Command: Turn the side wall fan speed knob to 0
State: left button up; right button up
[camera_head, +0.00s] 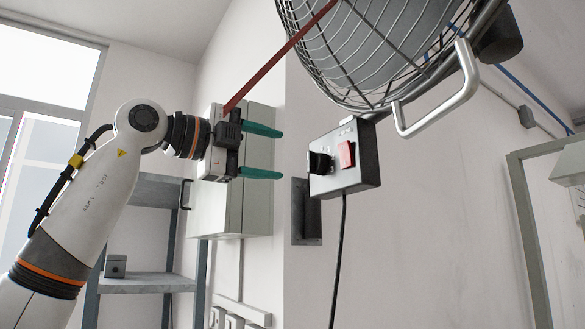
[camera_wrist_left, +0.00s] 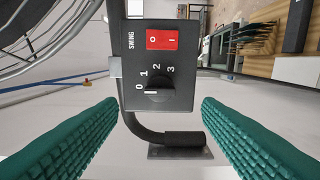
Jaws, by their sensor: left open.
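The fan speed knob (camera_head: 320,163) is black and sits on the grey control box (camera_head: 352,181) below the wall fan (camera_head: 375,50). In the left wrist view the knob (camera_wrist_left: 160,88) has marks 0, 1, 2 and 3 around it. Its white line points left, close to the 0. My left gripper (camera_head: 281,153) is open and empty, facing the box with a gap before the knob. In the left wrist view its green fingers (camera_wrist_left: 159,106) lie either side of the knob, not touching it. My right gripper is not in view.
A red rocker switch (camera_head: 347,154) sits beside the knob. A metal handle bar (camera_head: 440,100) hangs from the fan guard above the box. A black cable (camera_head: 341,255) runs down from the box. A grey wall cabinet (camera_head: 256,205) is behind my left gripper.

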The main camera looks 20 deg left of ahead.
pick_arm(q)
jog(key=shift+b+v, duration=0.35)
jog(key=shift+v, duration=2.05)
